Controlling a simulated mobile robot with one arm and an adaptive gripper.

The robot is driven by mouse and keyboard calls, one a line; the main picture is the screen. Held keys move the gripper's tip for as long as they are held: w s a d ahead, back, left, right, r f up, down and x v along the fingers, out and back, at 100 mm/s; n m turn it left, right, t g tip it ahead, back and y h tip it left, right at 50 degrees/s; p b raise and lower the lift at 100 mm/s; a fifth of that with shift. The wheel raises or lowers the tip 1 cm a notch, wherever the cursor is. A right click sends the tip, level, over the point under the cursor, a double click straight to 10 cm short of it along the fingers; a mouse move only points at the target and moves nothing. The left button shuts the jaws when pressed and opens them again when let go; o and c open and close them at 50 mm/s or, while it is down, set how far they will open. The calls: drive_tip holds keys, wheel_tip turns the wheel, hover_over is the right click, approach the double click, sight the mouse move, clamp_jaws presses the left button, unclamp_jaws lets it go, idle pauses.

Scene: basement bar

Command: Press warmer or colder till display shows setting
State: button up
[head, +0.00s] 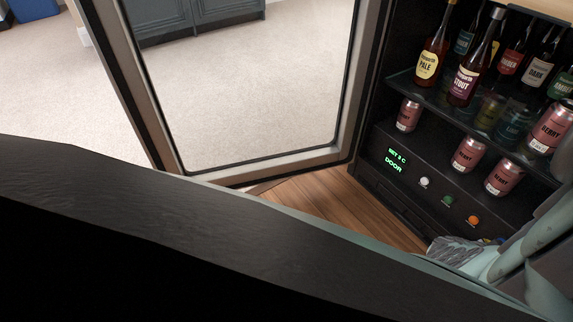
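The display (396,161) is on the black control panel low inside the open fridge, at the right of the head view. Its green text looks like "SET 2 C" above "DOOR"; the digit is small and hard to be sure of. Right of it, in a row sloping down, are a white button (424,183), a green button (448,201) and an orange button (473,221). No warmer or colder labels are readable. My gripper (452,250) is at the lower right, below the orange button and apart from it. Its fingertips are not clear, so its opening cannot be told.
The glass fridge door (345,75) stands open at left of the cabinet. Bottles (467,75) stand on the upper shelf (420,95), and cans (467,154) stand just above the panel. Wooden floor (340,205) shows before the fridge. A dark surface fills the lower left.

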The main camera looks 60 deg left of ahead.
clamp_jaws()
drive_tip(key=shift+w, duration=0.25)
idle(0.7)
drive_tip(key=shift+w, duration=0.25)
drive_tip(key=shift+w, duration=0.35)
idle(0.7)
drive_tip(key=shift+s, duration=0.85)
drive_tip(key=shift+a, duration=0.1)
